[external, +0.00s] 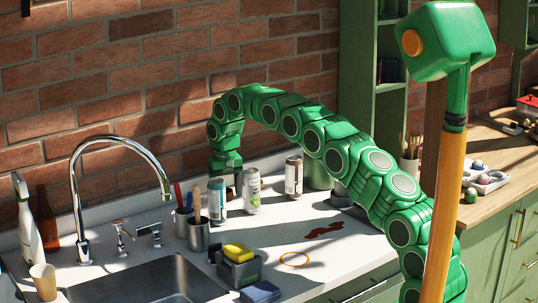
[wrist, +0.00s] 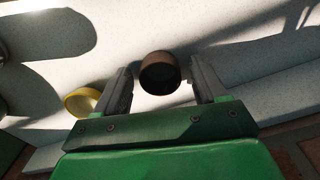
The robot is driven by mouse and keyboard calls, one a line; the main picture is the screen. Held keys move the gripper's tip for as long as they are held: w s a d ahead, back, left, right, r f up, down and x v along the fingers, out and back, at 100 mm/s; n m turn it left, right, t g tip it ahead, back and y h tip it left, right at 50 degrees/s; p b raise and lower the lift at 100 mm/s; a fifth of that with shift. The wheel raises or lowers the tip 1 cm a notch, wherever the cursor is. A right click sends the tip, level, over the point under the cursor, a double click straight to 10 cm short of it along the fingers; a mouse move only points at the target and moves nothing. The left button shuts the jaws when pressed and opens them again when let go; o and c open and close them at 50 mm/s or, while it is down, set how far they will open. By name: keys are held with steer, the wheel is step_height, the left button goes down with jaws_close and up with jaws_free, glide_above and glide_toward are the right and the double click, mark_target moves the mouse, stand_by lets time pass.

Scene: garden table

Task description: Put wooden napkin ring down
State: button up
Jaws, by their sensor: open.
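A brown, round, hollow piece that looks like the wooden napkin ring (wrist: 160,76) shows in the wrist view, on or just above the pale counter. My gripper (wrist: 160,66) is open, with one finger on each side of this piece. Small gaps show between it and both fingers. In the external view my gripper (external: 227,183) points down at the back of the counter, near the brick wall. Cans in front partly hide the fingertips there, and I cannot make out the ring in that view.
Cans (external: 252,193) stand close to my gripper, beside a metal cup (external: 198,235) of utensils. A thin orange ring (external: 294,259) and a reddish-brown stain (external: 324,230) lie on the open counter. A sink (external: 150,284) is front left. A yellow round thing (wrist: 82,103) is left of my fingers.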

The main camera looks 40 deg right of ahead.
step_height(320, 180, up, 12)
stand_by(0.6)
steer(key=shift+r, duration=0.1)
steer(key=shift+n, duration=0.3)
steer(key=s+r, duration=0.2)
steer(key=s, duration=0.1)
steer(key=s+r, duration=0.3)
steer(key=s, duration=0.1)
steer(key=s+d+r, duration=0.1)
steer(key=s+r, duration=0.1)
steer(key=s, duration=0.1)
steer(key=shift+s+d+r, duration=0.1)
steer(key=shift+s+r, duration=0.25)
steer(key=s+d+r, duration=0.1)
steer(key=s+r, duration=0.1)
steer(key=s, duration=0.6)
steer(key=s+r, duration=0.2)
steer(key=s, duration=0.7)
steer(key=s+f, duration=0.2)
steer(key=s, duration=1)
steer(key=s+d+f+n+g, duration=0.1)
steer(key=s+f, duration=0.2)
steer(key=s, duration=0.9)
steer(key=s+f+n, duration=0.1)
steer(key=s+f, duration=0.1)
steer(key=s, duration=1)
steer(key=shift+d+f+g, duration=0.25)
steer(key=shift+f+g, duration=0.15)
